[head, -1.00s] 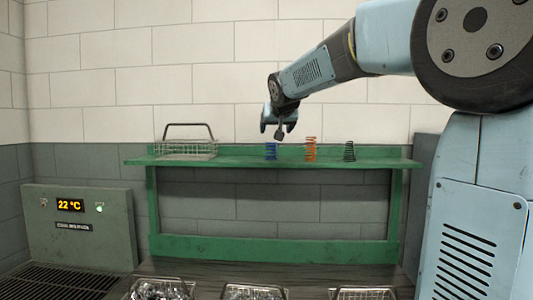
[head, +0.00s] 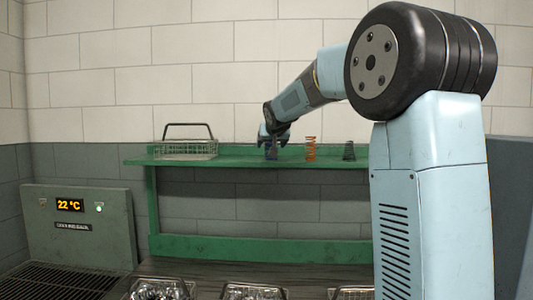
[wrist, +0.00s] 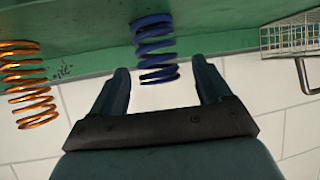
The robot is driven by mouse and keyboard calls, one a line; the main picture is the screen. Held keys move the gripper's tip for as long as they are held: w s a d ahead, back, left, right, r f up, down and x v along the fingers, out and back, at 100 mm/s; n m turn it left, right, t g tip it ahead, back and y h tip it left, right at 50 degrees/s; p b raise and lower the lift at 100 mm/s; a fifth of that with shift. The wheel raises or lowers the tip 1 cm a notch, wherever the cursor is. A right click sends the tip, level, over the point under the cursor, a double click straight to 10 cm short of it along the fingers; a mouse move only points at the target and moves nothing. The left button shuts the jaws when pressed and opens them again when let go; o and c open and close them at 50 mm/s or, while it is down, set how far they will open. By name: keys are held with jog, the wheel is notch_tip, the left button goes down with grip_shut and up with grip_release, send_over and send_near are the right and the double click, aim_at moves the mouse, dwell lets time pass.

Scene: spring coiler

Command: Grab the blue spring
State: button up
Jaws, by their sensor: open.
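The blue spring (wrist: 154,48) stands on the green shelf (head: 232,162). In the wrist view its free end reaches in between the two fingertips of my gripper (wrist: 160,80), with a gap on each side. My gripper is open and empty. In the head view my gripper (head: 273,143) is low over the shelf and covers most of the blue spring, so little of it can be made out there.
An orange spring (head: 311,149) and a dark spring (head: 349,151) stand to the right on the shelf. A wire basket (head: 187,149) stands at the shelf's left end. Several wire baskets (head: 255,291) stand on the dark surface below. A wall is behind.

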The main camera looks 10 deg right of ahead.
jog(key=shift+w+f, duration=0.1)
jog(key=shift+w, duration=0.15)
jog(key=c, duration=1.3)
